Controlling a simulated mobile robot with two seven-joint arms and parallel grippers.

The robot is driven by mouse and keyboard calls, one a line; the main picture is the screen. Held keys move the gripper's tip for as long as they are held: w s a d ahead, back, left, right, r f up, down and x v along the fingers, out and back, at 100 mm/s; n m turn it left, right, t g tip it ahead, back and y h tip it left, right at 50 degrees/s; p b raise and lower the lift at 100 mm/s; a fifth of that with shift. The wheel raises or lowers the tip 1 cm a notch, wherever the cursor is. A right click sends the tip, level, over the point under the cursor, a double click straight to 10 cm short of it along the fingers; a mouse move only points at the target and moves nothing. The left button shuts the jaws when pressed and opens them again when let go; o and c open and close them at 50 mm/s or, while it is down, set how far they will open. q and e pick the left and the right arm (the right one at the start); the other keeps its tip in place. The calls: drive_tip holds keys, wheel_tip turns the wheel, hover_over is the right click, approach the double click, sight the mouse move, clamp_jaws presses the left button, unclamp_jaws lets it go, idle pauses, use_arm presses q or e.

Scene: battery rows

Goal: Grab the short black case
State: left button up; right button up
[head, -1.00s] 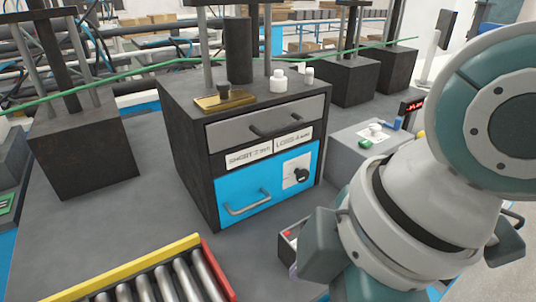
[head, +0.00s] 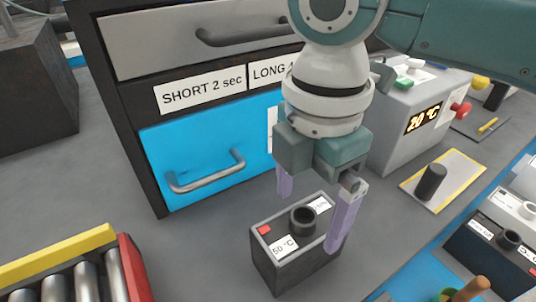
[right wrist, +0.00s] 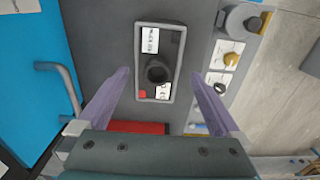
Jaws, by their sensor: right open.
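A short black case (head: 286,262) stands upright on the grey table in front of the cabinet. It has a round black knob on top, a red square and a "50 °C" label. In the right wrist view the case (right wrist: 142,62) lies ahead, between the lines of the two fingers. My right gripper (head: 308,224) is open and empty, pointing down over the case. One finger is toward its far side and the other toward its right end. I cannot tell whether either touches it. My left gripper is not in view.
A cabinet with a blue drawer (head: 185,145) stands close behind. A roller conveyor (head: 60,245) is at the lower left. A grey unit reading 20 °C (head: 400,150) and a plate with a black peg (head: 462,178) are right. More black cases (head: 480,250) stand at the right edge.

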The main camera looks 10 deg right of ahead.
sight(302, 224)
wheel_tip(302, 224, down, 5)
drive_tip(key=shift+w+r, duration=0.15)
drive_tip(key=shift+c, duration=0.2)
drive_tip(key=c, duration=1.4)
drive_tip(key=shift+r, duration=0.15)
drive_tip(key=shift+c, duration=0.2)
